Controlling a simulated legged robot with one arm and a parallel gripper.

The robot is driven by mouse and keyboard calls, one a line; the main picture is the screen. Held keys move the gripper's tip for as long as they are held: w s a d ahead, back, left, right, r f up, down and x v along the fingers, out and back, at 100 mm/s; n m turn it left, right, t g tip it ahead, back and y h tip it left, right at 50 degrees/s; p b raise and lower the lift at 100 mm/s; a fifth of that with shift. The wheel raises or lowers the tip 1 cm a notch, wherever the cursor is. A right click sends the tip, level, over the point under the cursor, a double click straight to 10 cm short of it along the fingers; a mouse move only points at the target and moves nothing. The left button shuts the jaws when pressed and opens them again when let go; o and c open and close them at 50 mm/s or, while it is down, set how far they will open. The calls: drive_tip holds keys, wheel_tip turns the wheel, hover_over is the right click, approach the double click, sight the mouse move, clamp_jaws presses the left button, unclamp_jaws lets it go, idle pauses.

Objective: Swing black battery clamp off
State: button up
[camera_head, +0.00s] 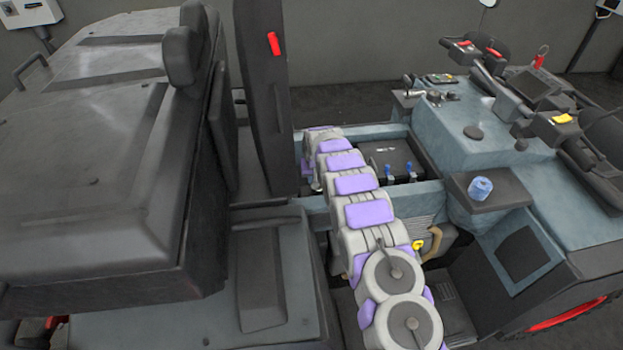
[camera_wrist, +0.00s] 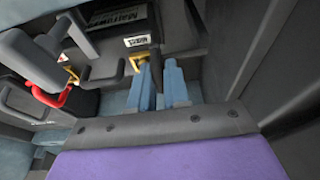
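The black battery (camera_head: 388,155) sits in the open bay of the blue-grey vehicle; its labelled side shows in the wrist view (camera_wrist: 115,35). A dark lever (camera_wrist: 108,76) with a brass fitting (camera_wrist: 150,56) at its right end looks like the black clamp. My gripper (camera_wrist: 160,66) has its two blue-grey fingers apart, with a dark gap between them. The left fingertip is close beside the brass fitting; I cannot tell whether they touch. In the head view I cannot clearly make out the gripper.
A red handle (camera_wrist: 50,96) with another brass piece lies left in the wrist view, near a grey handle (camera_wrist: 32,60). A dark wall (camera_wrist: 238,50) stands close to the right of my fingers.

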clamp_jaws()
